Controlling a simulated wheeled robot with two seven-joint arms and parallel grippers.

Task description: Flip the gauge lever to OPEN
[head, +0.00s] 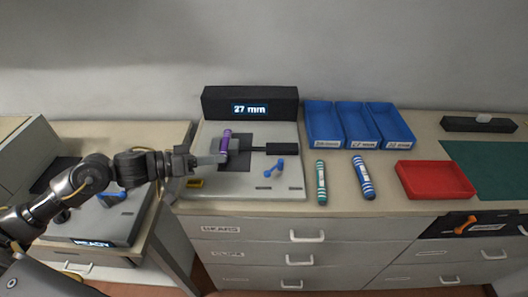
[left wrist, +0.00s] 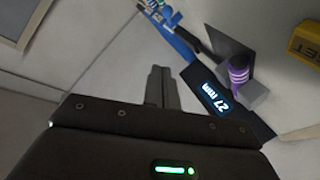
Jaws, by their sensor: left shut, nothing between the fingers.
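The gauge (head: 294,130) has a pale base plate and a black display box (head: 220,101) reading 27 mm. Its blue lever (head: 274,167) stands on the plate, right of centre, with small labels in front that are too small to read. A purple banded cartridge (head: 225,142) stands on the dark pad beside a black slide (head: 282,149); the cartridge also shows in the left wrist view (left wrist: 238,72). My left gripper (head: 222,158) is shut and empty, over the plate just in front of the cartridge and left of the lever. Its closed fingers show in the left wrist view (left wrist: 160,80).
A yellow button block (head: 195,183) sits at the plate's front left. A green cartridge (head: 321,183) and a blue cartridge (head: 363,178) lie right of the gauge. Behind are blue bins (head: 324,139); farther right is a red tray (head: 434,180). A machine reading READY (head: 92,243) stands left.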

